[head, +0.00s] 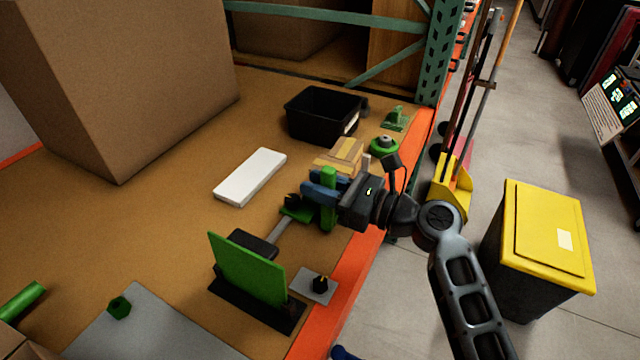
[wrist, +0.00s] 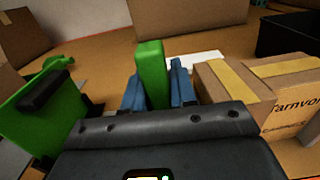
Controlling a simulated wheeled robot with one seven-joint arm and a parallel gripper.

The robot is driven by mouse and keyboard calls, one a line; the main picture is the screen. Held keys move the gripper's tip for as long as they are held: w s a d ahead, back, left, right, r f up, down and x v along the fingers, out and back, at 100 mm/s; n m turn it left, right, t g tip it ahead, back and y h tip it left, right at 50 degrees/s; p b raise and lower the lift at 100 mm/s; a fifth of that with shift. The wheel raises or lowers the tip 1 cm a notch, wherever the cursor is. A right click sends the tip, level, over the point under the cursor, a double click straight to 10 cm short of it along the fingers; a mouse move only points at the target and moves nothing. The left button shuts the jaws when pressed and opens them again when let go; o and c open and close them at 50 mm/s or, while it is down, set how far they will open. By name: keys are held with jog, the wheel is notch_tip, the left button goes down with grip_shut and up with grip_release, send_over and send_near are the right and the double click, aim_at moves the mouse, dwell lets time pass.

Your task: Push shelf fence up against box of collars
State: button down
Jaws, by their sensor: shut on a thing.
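A green upright panel (head: 248,270) on a black base, which looks like the shelf fence, stands near the shelf's front edge. It also shows at the left of the wrist view (wrist: 45,115). A taped cardboard box (head: 343,156), likely the box of collars, sits beyond my gripper; its printed side shows in the wrist view (wrist: 297,115). My gripper (head: 326,190) has its blue fingers shut on a green upright block (wrist: 152,75). A grey bar (head: 281,230) runs between the panel and the block's area; I cannot tell whether they are joined.
A white flat box (head: 250,176) and a black bin (head: 322,114) lie farther back. A large carton (head: 120,80) fills the back left. A small plate with a black knob (head: 316,285) is at the orange front beam. A yellow-lidded bin (head: 545,240) stands in the aisle.

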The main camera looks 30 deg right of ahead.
jog(key=c, duration=0.8)
grip_release()
jog(key=shift+s+d, duration=0.1)
